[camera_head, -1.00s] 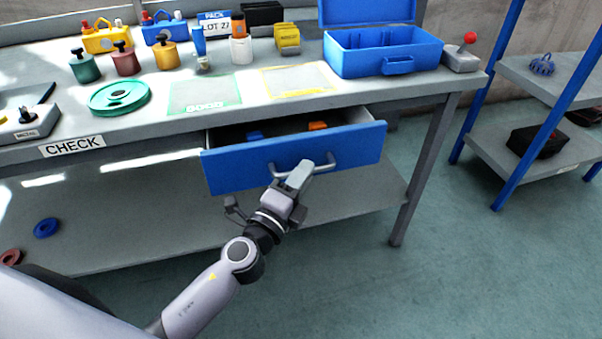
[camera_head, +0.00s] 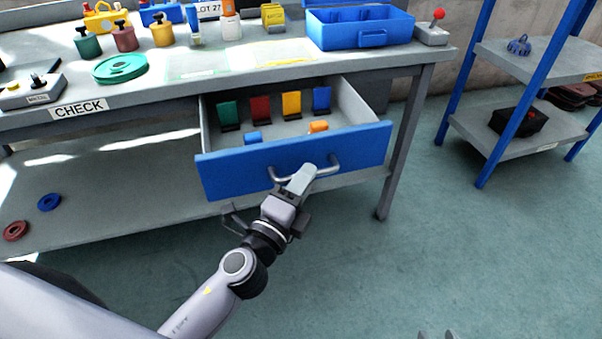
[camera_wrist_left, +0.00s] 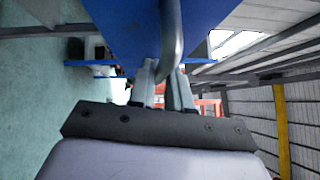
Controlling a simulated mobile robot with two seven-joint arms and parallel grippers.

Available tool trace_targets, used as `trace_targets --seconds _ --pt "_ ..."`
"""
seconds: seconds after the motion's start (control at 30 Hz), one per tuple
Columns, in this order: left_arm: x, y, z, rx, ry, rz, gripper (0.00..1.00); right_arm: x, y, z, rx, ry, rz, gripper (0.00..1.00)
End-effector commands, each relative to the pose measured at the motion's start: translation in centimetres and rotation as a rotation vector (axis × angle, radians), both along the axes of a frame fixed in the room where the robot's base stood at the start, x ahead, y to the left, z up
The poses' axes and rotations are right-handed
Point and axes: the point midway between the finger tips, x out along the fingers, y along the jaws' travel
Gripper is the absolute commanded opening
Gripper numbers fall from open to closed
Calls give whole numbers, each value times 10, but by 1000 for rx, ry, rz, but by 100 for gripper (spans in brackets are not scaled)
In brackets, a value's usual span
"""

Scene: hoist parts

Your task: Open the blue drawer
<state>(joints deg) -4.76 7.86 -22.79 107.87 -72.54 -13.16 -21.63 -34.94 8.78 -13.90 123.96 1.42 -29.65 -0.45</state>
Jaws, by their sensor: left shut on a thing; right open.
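The blue drawer (camera_head: 240,173) under the workbench stands pulled out, with its inside showing. Green, red, yellow and blue upright pieces stand at its back, and a small blue part and an orange part lie nearer the front. My left gripper (camera_head: 302,178) is shut on the drawer's grey handle (camera_head: 328,168). In the left wrist view the fingers (camera_wrist_left: 165,85) close around the handle bar (camera_wrist_left: 171,40), close to the blue front (camera_wrist_left: 125,30). My right gripper (camera_head: 437,335) shows only as tips at the bottom edge, open and away from the drawer.
The workbench top (camera_head: 290,72) carries a blue box (camera_head: 340,35), a green disc (camera_head: 120,68) and several weights. A bench leg (camera_head: 402,145) stands right of the drawer. A blue-post shelf (camera_head: 510,140) is further right. The floor (camera_head: 440,250) in front is clear.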

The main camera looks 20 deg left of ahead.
Motion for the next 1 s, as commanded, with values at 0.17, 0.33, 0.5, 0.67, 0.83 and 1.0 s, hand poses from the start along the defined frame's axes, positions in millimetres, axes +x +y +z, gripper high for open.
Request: trace_targets --seconds 0.17,0.33,0.5,0.67,0.83,1.0 --pt "-14 -9 -1 -2 1 2 0 1 2 -1 0 -4 4 43" --pt "-23 -15 -1 0 1 3 0 2 2 0 1 -9 7 43" --pt "-27 -17 -1 1 1 3 0 3 3 3 1 -15 7 43" --pt "-27 -17 -1 1 1 3 0 3 3 5 3 -18 8 43" --pt "-27 -17 -1 1 1 3 0 3 3 5 3 -18 8 43" --pt "-27 -17 0 1 1 2 40 3 4 4 2 -17 8 43"
